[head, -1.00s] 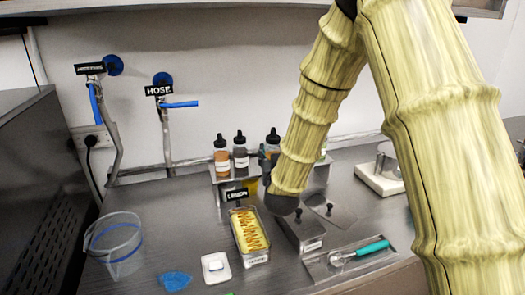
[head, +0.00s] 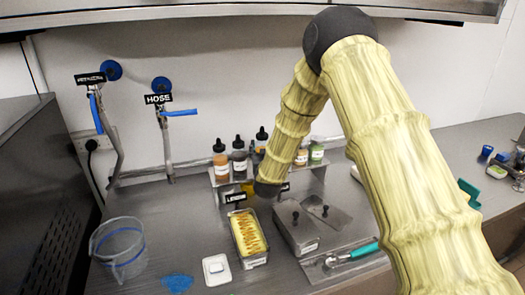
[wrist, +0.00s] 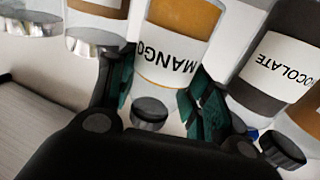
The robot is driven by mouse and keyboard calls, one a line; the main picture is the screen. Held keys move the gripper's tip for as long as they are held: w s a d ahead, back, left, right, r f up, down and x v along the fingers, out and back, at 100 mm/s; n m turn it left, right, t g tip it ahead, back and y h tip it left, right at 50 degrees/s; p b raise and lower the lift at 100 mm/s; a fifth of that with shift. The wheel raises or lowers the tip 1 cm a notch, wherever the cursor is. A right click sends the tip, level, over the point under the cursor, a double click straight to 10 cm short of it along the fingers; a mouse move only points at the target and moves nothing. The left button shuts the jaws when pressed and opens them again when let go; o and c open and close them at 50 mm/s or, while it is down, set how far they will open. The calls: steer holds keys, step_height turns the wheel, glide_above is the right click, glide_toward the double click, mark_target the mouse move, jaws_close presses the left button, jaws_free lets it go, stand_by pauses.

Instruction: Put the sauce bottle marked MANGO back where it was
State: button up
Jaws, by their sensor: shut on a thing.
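The sauce bottle marked MANGO (wrist: 175,50) shows in the wrist view, orange with a white label and a dark cap, upside down in the picture. My gripper (wrist: 165,88) is shut on it, with one green finger on each side near the cap end. A dark bottle labelled as chocolate (wrist: 278,62) stands close on its right in that view. In the head view my arm's lower end hides the gripper and the held bottle in front of the bottle rack (head: 225,181). I cannot tell whether the bottle touches the rack.
An orange-brown bottle (head: 220,160) and a dark one (head: 239,160) stand at the rack's left; others stand at its right. In front are a yellow-filled pan (head: 248,235), a lidded metal container (head: 296,228) and a scoop (head: 350,255). A clear jug (head: 118,248) stands left.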

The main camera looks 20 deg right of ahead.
steer(key=shift+w+f+p, duration=0.15)
steer(key=shift+f+p, duration=0.2)
steer(key=shift+f, duration=0.55)
steer(key=shift+f, duration=0.1)
steer(key=shift+f, duration=0.15)
steer(key=o, duration=0.8)
steer(key=shift+c, duration=0.2)
steer(key=b+v, duration=0.5)
steer(key=v, duration=0.7)
steer(key=shift+r, duration=0.25)
